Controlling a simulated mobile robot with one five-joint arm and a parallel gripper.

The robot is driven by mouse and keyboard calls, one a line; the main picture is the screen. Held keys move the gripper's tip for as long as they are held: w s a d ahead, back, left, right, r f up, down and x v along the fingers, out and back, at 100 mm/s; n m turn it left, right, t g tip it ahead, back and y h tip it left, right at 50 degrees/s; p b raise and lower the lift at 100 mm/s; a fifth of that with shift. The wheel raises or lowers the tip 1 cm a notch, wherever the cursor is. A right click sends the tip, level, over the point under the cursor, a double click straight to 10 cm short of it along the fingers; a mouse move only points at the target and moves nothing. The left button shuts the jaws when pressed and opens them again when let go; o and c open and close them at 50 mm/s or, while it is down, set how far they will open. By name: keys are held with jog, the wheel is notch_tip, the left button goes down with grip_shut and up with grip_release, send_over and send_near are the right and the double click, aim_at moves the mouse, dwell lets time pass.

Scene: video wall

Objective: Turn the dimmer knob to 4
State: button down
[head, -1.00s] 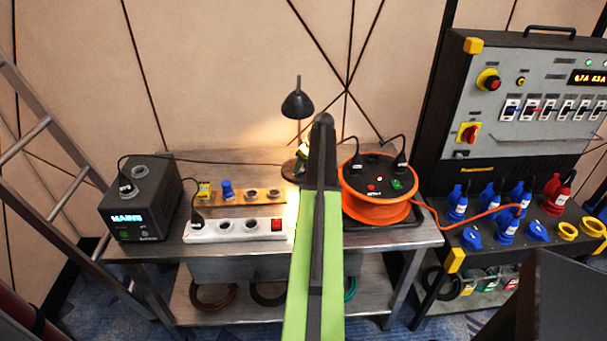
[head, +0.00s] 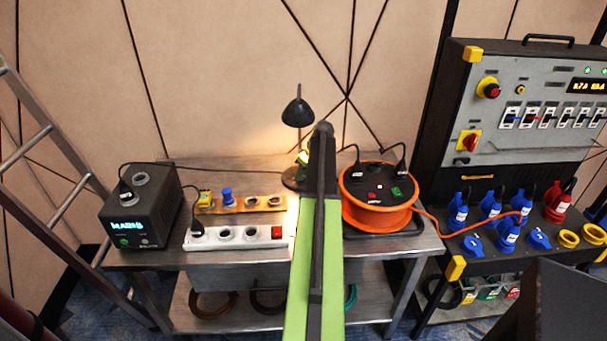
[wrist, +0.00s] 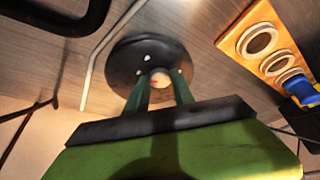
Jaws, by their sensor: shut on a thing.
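The dimmer knob (wrist: 160,79) is a small pale knob with a red mark, on the round black base (wrist: 122,66) of the desk lamp. My gripper (wrist: 161,88) is shut on the knob, with one dark green finger on each side of it. The number that the knob points to is too small to read. In the head view the black lamp (head: 298,112) stands at the back of the bench, lit and shining on the wall. My arm hides part of its base there, and the knob cannot be seen.
A wooden socket board (head: 240,203) and a white power strip (head: 238,237) lie left of my arm. A black mains box (head: 140,212) stands farther left. An orange cable reel (head: 378,205) stands close on the right. A metal bench (head: 400,240) carries them.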

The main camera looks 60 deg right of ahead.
jog(key=m, duration=0.2)
jog(key=m+h, duration=0.1)
jog(key=m, duration=0.1)
jog(key=m+g+h, duration=0.1)
jog(key=m, duration=0.1)
jog(key=shift+w+a, duration=0.15)
jog(key=shift+a, duration=0.2)
jog(key=m+g, duration=0.1)
jog(key=m, duration=0.1)
jog(key=m+h, duration=0.1)
jog(key=m, duration=0.2)
jog(key=shift+w+m+g, duration=0.2)
jog(key=shift+m+g, duration=0.1)
jog(key=shift+g, duration=0.1)
jog(key=shift+a, duration=0.1)
jog(key=c, duration=1.1)
grip_release()
jog(key=shift+o, duration=0.2)
